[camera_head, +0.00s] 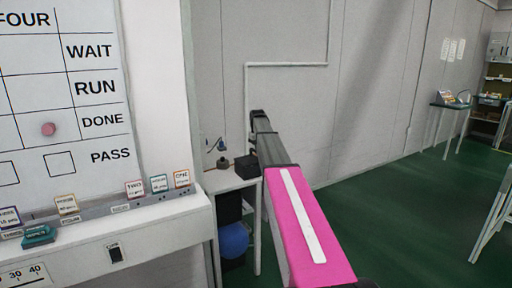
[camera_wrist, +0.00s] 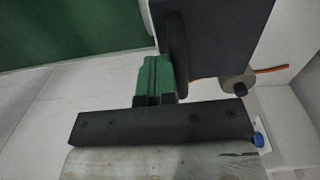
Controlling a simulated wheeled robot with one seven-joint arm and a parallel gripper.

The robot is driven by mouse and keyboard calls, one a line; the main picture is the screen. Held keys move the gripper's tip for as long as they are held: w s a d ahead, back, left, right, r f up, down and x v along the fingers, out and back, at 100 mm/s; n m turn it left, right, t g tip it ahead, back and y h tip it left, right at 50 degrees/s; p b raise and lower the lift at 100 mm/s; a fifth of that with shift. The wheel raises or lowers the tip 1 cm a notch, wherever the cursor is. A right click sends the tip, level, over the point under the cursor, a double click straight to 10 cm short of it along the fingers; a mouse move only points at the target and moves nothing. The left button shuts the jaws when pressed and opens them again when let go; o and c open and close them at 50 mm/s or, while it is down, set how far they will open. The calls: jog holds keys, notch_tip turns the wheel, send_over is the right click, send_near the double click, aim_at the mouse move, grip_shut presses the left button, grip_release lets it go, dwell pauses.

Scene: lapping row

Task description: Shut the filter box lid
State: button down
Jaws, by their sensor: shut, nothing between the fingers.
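A dark box (camera_head: 247,167), which looks like the filter box, sits on a small pale table beside my arm in the head view. In the wrist view a large dark box (camera_wrist: 220,35) fills the upper right, with a dark rounded plate (camera_wrist: 176,45) on its left side. I cannot tell whether this plate is the lid. My gripper (camera_wrist: 155,66) has green fingers that are shut and empty, close beside the plate; I cannot tell if they touch it. In the head view the far end of my arm is raised near the wall, and its fingers are not distinguishable.
The small table (camera_head: 226,182) stands against a grey wall, with a blue ball (camera_head: 233,240) below. A whiteboard (camera_head: 62,110) and a ledge with cards (camera_head: 68,204) are at left. A grey knob (camera_wrist: 238,83) with an orange wire is beside the dark box.

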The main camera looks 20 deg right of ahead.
jog(key=shift+d+f, duration=0.25)
jog(key=shift+f, duration=0.15)
jog(key=shift+w+d+f+y, duration=0.1)
jog(key=shift+d+f+y, duration=0.15)
jog(key=shift+f, duration=0.35)
jog(key=shift+d+f+y, duration=0.15)
jog(key=shift+f+y, duration=0.05)
jog(key=shift+f, duration=0.4)
jog(key=shift+w+d+f+y, duration=0.1)
jog(key=shift+d+f+y, duration=0.15)
jog(key=shift+f, duration=0.35)
jog(key=shift+s+f, duration=0.1)
jog(key=shift+f, duration=0.15)
